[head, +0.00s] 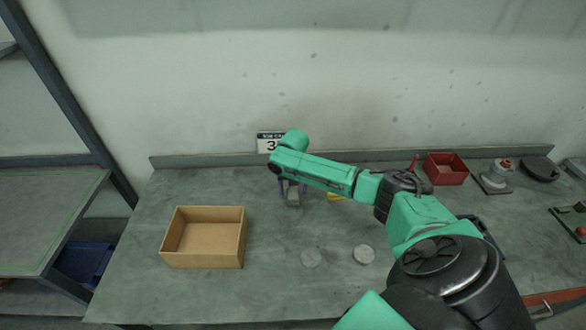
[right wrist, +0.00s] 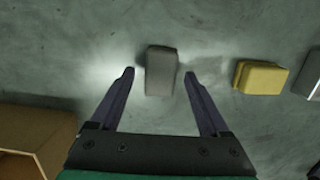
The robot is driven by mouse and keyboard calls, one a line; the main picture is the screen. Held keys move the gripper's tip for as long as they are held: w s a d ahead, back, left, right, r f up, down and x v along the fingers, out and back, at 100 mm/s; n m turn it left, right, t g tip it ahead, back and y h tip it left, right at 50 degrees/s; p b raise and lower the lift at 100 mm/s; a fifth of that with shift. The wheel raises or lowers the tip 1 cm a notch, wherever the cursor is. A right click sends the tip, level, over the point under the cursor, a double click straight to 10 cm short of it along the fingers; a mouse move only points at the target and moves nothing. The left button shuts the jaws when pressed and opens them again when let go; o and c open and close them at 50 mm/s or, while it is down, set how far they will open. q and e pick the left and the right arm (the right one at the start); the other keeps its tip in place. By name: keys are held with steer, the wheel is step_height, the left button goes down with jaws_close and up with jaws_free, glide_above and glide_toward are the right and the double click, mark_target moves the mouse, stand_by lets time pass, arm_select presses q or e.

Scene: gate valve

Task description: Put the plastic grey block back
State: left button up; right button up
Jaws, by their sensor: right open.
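The grey block (head: 293,198) lies on the workbench below my right gripper in the head view, partly covered by it. In the right wrist view the grey block (right wrist: 161,70) shows between and slightly beyond the fingertips. My right gripper (right wrist: 159,76) is open, with a finger on either side of the block and a visible gap to each. The right gripper (head: 292,188) points down at the bench in the head view; I cannot tell its exact height. My left gripper is not in view.
An open wooden box (head: 204,258) stands left on the bench (head: 250,300). A yellow block (right wrist: 260,78) lies right of the grey one, with another grey thing (right wrist: 314,88) at the edge. A red bin (head: 446,170) stands at back right.

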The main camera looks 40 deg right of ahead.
mark_target(293, 197)
step_height(293, 197, up, 11)
steer(key=s+a+b, duration=0.1)
steer(key=shift+s+b, duration=0.2)
steer(key=shift+b, duration=0.1)
steer(key=shift+r, duration=0.1)
